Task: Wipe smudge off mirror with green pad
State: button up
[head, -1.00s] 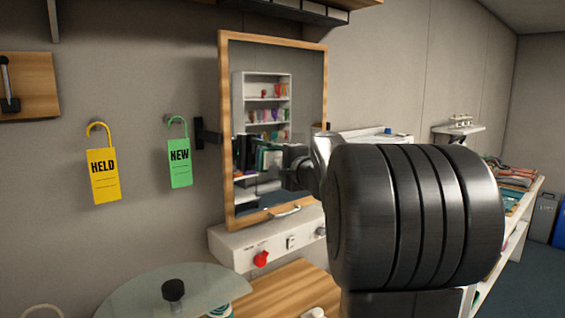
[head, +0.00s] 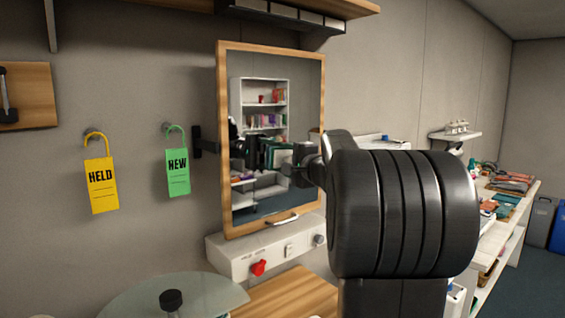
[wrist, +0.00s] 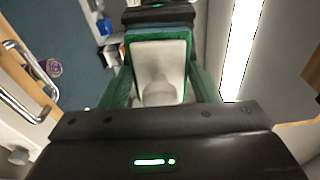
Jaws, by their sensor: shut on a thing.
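The wood-framed mirror (head: 235,190) stands upright on the wall, angled away from me. My gripper (head: 302,160) is in front of its right half, partly hidden by my dark arm. It is shut on the green pad (wrist: 126,85), whose green sides edge a pale centre in the wrist view. The pad faces the mirror; I cannot tell whether it touches the glass. The reflection of my gripper shows just left of it in the glass. I cannot make out the smudge; the pad and gripper may hide it.
A white box with a red knob (head: 258,268) sits below the mirror. A yellow HELD tag (head: 101,186) and a green NEW tag (head: 178,174) hang left. A round glass top (head: 215,295) is in front. A shelf (head: 345,8) overhangs above. A cluttered counter (head: 510,225) stands right.

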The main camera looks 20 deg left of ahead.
aim_at(273, 161)
jog(key=shift+w+d, duration=0.65)
jog(key=shift+w, duration=0.5)
jog(key=shift+w+d, duration=0.7)
jog(key=shift+w, duration=0.4)
jog(key=shift+w+d, duration=0.65)
jog(key=shift+w, duration=0.5)
jog(key=shift+f, duration=0.1)
jog(key=shift+s+a+b, duration=0.5)
jog(key=shift+s+a, duration=0.55)
jog(key=shift+s, duration=0.7)
jog(key=shift+s+a+b, duration=0.55)
jog(key=shift+s+a, duration=0.45)
jog(key=shift+s, duration=0.75)
jog(key=shift+s+a+b, duration=0.5)
jog(key=shift+s+a, duration=0.55)
jog(key=shift+s, duration=0.7)
jog(key=shift+d, duration=0.1)
jog(key=shift+d, duration=0.2)
jog(key=shift+w+b+v, duration=0.25)
jog(key=shift+b+v, duration=0.85)
jog(key=shift+v, duration=1.65)
